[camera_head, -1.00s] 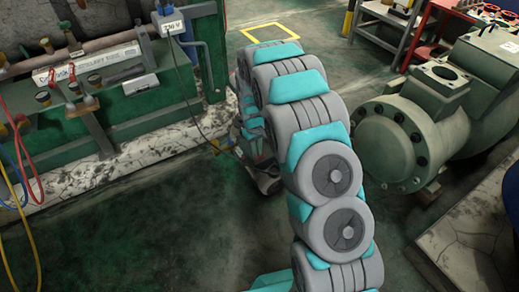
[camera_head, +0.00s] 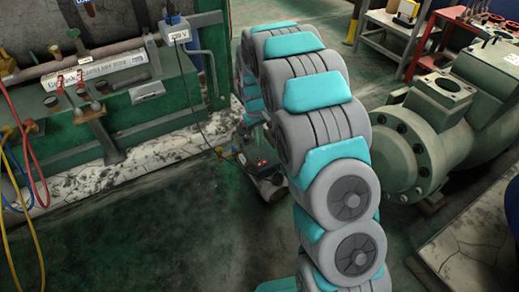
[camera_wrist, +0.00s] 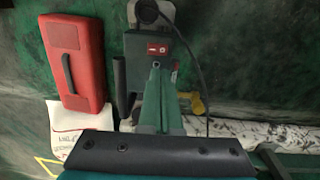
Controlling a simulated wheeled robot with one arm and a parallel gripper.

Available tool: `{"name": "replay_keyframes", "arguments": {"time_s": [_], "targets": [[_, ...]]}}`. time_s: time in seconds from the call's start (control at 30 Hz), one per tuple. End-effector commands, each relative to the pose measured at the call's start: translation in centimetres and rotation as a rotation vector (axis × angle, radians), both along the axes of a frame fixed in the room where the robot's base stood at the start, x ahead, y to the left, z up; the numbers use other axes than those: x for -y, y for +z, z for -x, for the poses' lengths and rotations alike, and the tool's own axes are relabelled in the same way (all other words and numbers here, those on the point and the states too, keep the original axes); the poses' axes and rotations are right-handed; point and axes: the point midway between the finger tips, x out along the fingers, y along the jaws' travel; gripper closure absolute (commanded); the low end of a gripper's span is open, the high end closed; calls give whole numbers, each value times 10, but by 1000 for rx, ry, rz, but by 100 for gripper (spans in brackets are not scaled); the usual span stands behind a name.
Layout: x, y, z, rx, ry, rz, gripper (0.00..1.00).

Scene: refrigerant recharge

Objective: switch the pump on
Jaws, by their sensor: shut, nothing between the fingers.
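The pump (camera_wrist: 136,48) is a dark grey-green unit on the floor, below my wrist camera. Its red rocker switch (camera_wrist: 158,48) faces up near the top middle of the wrist view. A black handle runs along its left side, and a black cable leaves near its top. In the head view the pump (camera_head: 268,184) stands on the floor, partly hidden by my arm. My gripper (camera_wrist: 157,68) shows in the wrist view as tapered teal fingers, shut and empty. The fingertips appear just below the switch in the picture; contact cannot be told.
A red case (camera_wrist: 75,62) and a white printed sheet or bag (camera_wrist: 75,122) lie left of the pump. A yellow fitting (camera_wrist: 197,103) is at its right. A green pipe rack (camera_head: 150,95) stands left, a large green machine (camera_head: 425,140) right. Foreground floor is clear.

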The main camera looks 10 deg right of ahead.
Motion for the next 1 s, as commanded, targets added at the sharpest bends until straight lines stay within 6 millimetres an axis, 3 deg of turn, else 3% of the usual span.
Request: {"name": "replay_keyframes", "arguments": {"time_s": [0.1, 0.23, 1.0], "targets": [[-1, 21, 0, 1, 0, 0, 100], [-2, 31, 0, 1, 0, 1, 100], [3, 34, -1, 25, -4, 61, 100]]}}
